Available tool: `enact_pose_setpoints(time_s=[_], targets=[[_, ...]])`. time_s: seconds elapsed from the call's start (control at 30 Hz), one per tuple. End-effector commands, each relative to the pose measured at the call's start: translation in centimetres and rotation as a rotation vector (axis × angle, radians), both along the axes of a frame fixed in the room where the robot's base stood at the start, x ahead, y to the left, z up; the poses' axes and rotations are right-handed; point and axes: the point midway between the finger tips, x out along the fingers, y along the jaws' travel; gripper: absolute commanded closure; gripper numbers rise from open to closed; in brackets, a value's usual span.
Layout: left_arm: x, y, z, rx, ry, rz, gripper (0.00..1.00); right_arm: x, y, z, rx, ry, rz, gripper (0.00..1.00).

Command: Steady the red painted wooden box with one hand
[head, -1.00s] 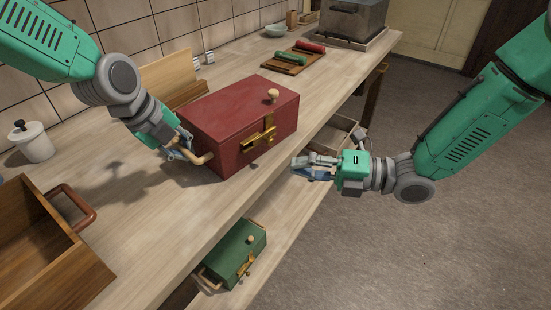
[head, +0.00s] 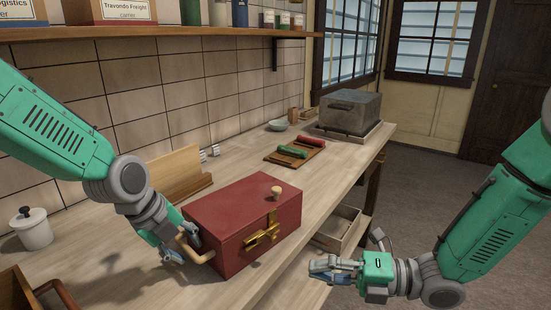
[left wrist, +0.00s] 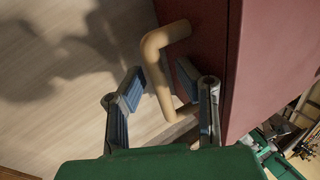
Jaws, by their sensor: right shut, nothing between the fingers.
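The red painted wooden box (head: 243,222) sits on the wooden counter, with a pale knob on its lid and a brass latch on its front. It also shows in the left wrist view (left wrist: 275,65). Its tan side handle (head: 192,248) is on the left end. My left gripper (head: 183,250) is at that handle. In the left wrist view, the handle (left wrist: 160,75) lies between the parted fingers of my left gripper (left wrist: 158,88), with gaps visible. My right gripper (head: 322,271) is shut and empty, right of the box, beyond the counter's front edge.
On the counter (head: 330,165) are a white lidded jar (head: 33,232), an upright wooden board (head: 177,175), a tray with green and red rollers (head: 292,150) and a grey metal box (head: 347,110). A shelf (head: 180,31) runs above.

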Motion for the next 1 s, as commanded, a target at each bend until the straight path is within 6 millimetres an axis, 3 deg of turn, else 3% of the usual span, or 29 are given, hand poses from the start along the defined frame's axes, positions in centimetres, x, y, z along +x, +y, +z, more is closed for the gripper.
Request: enact_pose_setpoints(time_s=[0.17, 0.63, 0.8, 1.0], targets=[[-0.2, 0.4, 1.1, -0.002, -0.003, 0.000, 0.71, 0.0, 0.0, 0.0, 0.000, 0.000, 0.000, 1.00], [-2.7, 3.1, 9.4, -0.002, -0.003, 0.000, 0.71, 0.0, 0.0, 0.0, 0.000, 0.000, 0.000, 1.00], [-3.1, 3.6, 10.6, -0.001, -0.001, 0.000, 0.71, 0.0, 0.0, 0.0, 0.000, 0.001, 0.000, 1.00], [-3.2, 3.7, 10.8, 0.000, 0.002, 0.001, 0.71, 0.0, 0.0, 0.0, 0.000, 0.001, 0.000, 1.00]])
